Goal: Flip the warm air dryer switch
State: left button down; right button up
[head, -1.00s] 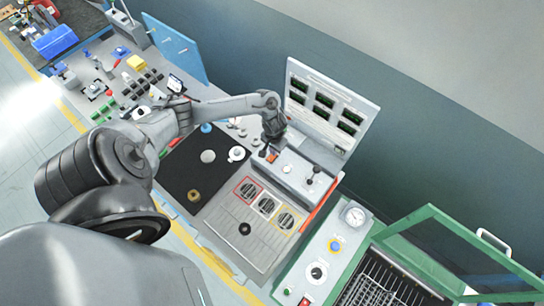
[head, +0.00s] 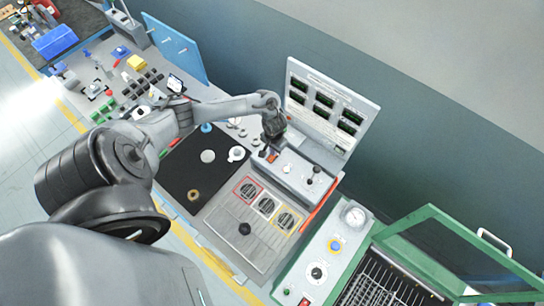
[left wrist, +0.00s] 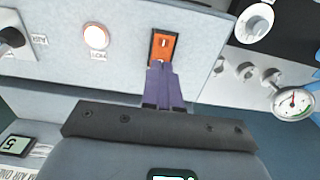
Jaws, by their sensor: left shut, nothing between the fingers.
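An orange rocker switch (left wrist: 163,44) in a dark frame sits on the light grey panel in the left wrist view. It shows as a small orange spot (head: 271,157) on the grey control box in the head view. My left gripper (left wrist: 160,68) is shut and empty. Its purple fingertips are at the lower end of the switch and cover that end; I cannot tell whether they press on it. In the head view the same gripper (head: 264,151) points down at the box beside the orange spot. My right gripper is in neither view.
A round white button (left wrist: 96,36) marked HOT and a dark knob (left wrist: 12,38) share the panel. A gauge (left wrist: 293,103) and pale knobs are to the right. An upright display board (head: 325,110) stands behind the box. Round vents (head: 266,206) lie in front.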

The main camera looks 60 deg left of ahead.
pick_arm(q)
jog(key=shift+f+b, duration=0.4)
jog(key=shift+f, duration=0.4)
jog(key=shift+r, duration=0.1)
notch_tip(320, 180, up, 5)
jog(key=p, duration=0.6)
jog(key=shift+r+p, duration=0.3)
jog(key=shift+r, duration=0.65)
